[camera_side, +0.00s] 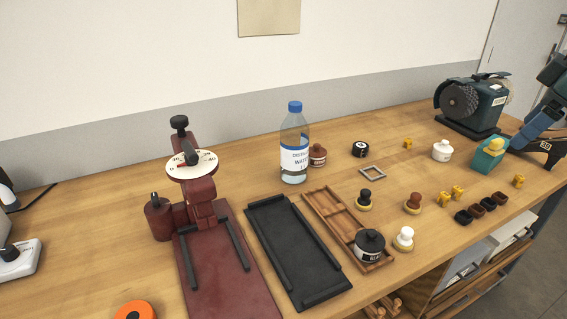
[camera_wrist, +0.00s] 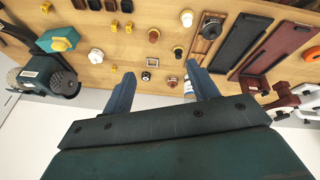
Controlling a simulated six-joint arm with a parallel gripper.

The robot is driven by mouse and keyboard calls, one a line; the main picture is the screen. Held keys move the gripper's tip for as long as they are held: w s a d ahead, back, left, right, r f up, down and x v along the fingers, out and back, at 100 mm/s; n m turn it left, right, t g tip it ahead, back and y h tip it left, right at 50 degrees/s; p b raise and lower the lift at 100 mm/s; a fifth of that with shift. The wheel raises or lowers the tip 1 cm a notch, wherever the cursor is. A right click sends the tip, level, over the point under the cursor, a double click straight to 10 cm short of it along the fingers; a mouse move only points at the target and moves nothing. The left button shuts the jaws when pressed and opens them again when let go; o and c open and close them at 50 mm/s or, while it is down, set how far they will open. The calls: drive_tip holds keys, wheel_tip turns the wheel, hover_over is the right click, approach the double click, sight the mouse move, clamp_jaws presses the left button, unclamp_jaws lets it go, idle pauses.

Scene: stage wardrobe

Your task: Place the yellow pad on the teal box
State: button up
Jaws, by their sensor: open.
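The teal box (camera_side: 483,163) stands on the wooden bench at the right in the side view, near the grinder. It also shows at the left in the wrist view (camera_wrist: 46,37). A rounded yellow piece (camera_side: 495,146) sits on top of it and shows there in the wrist view too (camera_wrist: 61,44). Several smaller yellow pieces (camera_side: 457,191) lie on the bench; I cannot tell for sure which yellow piece is the pad. My gripper (camera_wrist: 160,80) is open and empty, its two blue fingers wide apart, to the right of the teal box in the wrist view.
The dark bench grinder (camera_side: 474,104) stands behind the box. A white jar (camera_side: 442,151), a black tape-like round (camera_side: 360,149), a square ring (camera_side: 373,172) and stamps lie nearby. A water bottle (camera_side: 294,150), wooden tray (camera_side: 325,205), black tray (camera_side: 290,245) and red press (camera_side: 200,205) fill the left and middle.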

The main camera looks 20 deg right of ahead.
drive_tip(key=s+a+f+m+t, duration=0.1)
drive_tip(key=s+a+f+m, duration=0.2)
drive_tip(key=s+f, duration=0.3)
drive_tip(key=shift+s+a+f+m+y, duration=0.3)
drive_tip(key=shift+s+a, duration=0.1)
drive_tip(key=shift+s, duration=0.9)
